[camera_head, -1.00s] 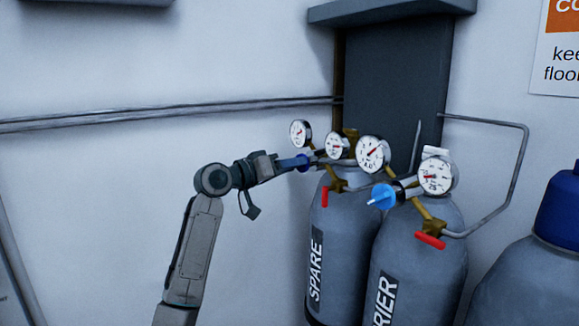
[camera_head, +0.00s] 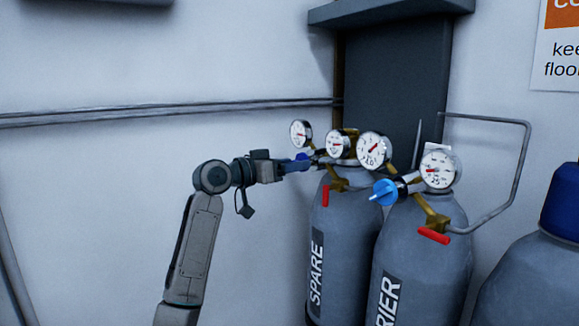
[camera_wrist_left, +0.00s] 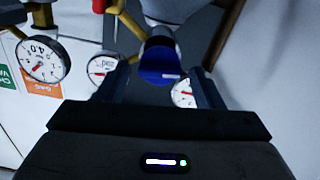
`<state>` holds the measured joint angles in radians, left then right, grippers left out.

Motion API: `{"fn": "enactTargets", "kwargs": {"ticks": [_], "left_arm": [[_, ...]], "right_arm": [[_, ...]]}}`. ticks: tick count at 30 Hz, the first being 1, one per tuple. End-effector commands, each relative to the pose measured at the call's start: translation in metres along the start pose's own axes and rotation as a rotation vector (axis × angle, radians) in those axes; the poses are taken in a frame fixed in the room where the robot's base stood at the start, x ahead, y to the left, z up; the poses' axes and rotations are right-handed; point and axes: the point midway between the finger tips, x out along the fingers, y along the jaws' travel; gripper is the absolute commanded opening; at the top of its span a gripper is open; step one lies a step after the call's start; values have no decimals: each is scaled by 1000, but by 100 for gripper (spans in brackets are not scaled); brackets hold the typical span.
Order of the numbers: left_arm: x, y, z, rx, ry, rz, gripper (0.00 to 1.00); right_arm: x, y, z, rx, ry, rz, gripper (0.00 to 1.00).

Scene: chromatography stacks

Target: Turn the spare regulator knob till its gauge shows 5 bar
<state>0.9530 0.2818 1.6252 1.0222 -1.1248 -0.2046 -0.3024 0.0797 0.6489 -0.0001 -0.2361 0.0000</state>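The spare cylinder (camera_head: 338,232), labelled SPARE, stands behind the carrier cylinder's left side. Its blue regulator knob (camera_head: 303,157) is partly hidden by my left gripper (camera_head: 300,163) in the head view. In the left wrist view the blue knob (camera_wrist_left: 160,66) lies between my left gripper's two fingers (camera_wrist_left: 160,82), with gaps visible at its sides, so the gripper is open. Two small white gauges (camera_head: 300,133) and (camera_head: 337,145) are near the knob. Their needles are too small to read. In the wrist view a gauge (camera_wrist_left: 184,92) is partly hidden by the right-hand finger. My right gripper is not in view.
The carrier cylinder (camera_head: 425,245) with its blue knob (camera_head: 384,192), gauges (camera_head: 373,151) and (camera_head: 438,170) and red handle (camera_head: 433,235) stands close on the right. A bent pipe (camera_head: 525,165) runs to the wall.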

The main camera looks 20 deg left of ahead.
Motion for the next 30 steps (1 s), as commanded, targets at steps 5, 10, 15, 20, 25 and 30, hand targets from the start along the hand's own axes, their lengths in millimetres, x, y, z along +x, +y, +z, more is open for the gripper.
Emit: {"fn": "enactTargets", "kwargs": {"ticks": [5, 10, 15, 20, 25, 30], "left_arm": [[0, 0, 0, -1, 0, 0, 65], [-2, -1, 1, 0, 0, -1, 65], [-24, -2, 3, 4, 0, -4, 65], [-57, -2, 5, 4, -1, -5, 65], [-86, -1, 3, 4, -1, -4, 65], [-103, -1, 2, 2, 0, -3, 65]], "right_arm": [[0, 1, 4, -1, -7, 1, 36], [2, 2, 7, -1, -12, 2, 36], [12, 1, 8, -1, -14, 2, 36], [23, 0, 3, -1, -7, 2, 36], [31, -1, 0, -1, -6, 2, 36], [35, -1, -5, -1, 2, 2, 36]]}}
